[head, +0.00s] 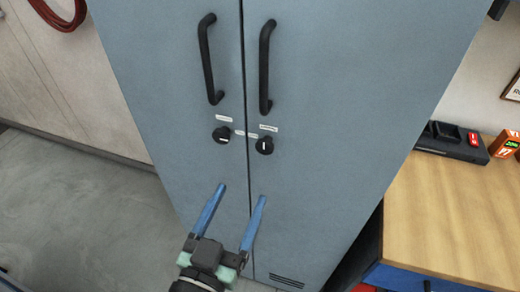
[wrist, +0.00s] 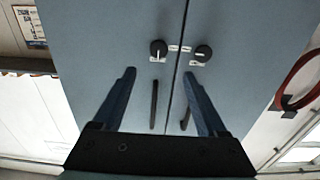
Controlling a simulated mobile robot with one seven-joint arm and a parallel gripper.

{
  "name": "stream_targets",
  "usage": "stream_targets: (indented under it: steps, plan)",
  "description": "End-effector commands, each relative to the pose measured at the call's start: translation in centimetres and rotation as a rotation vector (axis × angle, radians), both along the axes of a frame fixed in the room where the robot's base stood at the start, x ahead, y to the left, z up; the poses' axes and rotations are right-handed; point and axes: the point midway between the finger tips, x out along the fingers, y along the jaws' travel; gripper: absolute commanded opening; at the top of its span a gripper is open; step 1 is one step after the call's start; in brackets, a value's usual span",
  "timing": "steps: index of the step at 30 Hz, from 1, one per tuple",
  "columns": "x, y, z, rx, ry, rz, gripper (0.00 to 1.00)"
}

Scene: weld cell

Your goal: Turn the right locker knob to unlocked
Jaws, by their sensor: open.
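The right locker knob (head: 264,145) is a round black knob with a white mark, on the right door below its handle. In the wrist view, which is upside down, it is the left knob (wrist: 158,48); its white mark runs upright there. The left locker knob (head: 222,135) sits on the left door. In the wrist view this knob (wrist: 202,53) has its mark lying sideways. My gripper (head: 242,192) is open and empty, its blue fingers spread below the knobs in the head view and apart from them. Small labels by the knobs are unreadable.
The grey-blue locker (head: 330,90) has two black bar handles, the left one (head: 208,60) and the right one (head: 266,65). A wooden-topped workbench (head: 450,200) with a black device (head: 452,143) stands to the right. A red hose (head: 62,15) hangs on the left wall.

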Motion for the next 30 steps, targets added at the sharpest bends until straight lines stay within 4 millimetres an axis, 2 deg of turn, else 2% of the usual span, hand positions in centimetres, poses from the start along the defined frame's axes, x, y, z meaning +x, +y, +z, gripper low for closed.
stream_targets:
  steps: [9, 15, 21, 30]
  plan:
    - [6.2, -2.1, 0.6, 0.002, -0.002, -0.004, 0.75]
    - [9.3, -3.1, 0.4, 0.001, -0.001, -0.003, 0.75]
    - [10.9, -3.6, 0.3, 0.003, -0.002, -0.002, 0.75]
    - [11.2, -3.7, 0.1, 0.002, -0.002, -0.001, 0.75]
